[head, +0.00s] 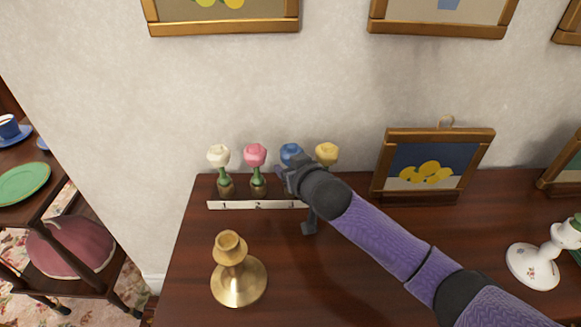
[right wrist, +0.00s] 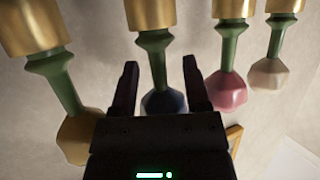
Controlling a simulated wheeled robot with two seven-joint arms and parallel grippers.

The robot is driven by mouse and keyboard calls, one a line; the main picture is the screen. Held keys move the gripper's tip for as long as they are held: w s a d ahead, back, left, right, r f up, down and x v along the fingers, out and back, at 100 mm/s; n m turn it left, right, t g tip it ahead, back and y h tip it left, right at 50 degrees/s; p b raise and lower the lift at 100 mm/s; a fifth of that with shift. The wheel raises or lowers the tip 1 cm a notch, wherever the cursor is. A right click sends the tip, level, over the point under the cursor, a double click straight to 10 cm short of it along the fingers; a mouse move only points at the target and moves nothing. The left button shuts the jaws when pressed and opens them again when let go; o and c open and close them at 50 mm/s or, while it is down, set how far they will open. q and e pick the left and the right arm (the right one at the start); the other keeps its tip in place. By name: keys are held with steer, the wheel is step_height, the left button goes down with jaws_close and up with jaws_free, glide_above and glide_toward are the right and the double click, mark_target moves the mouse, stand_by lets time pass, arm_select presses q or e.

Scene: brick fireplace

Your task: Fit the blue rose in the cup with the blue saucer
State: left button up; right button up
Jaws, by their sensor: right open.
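The blue rose (head: 291,152) stands upright in a small brown pot in a row with other roses at the wall; my gripper partly hides its stem and pot. My right gripper (head: 287,174) is open at it. In the right wrist view, which shows the roses upside down, the blue rose (right wrist: 165,103) lies between the two fingers (right wrist: 160,64); I see no contact. My left gripper is not in view.
A white rose (head: 219,155), pink rose (head: 255,154) and yellow rose (head: 327,153) stand beside the blue one, behind a numbered strip (head: 240,205). A brass candlestick (head: 239,280) stands in front. A framed picture (head: 435,165) is to the right. A green plate (head: 24,184) lies near the cup.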

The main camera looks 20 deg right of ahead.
steer(key=shift+r, duration=0.1)
steer(key=shift+c, duration=0.2)
jaws_close()
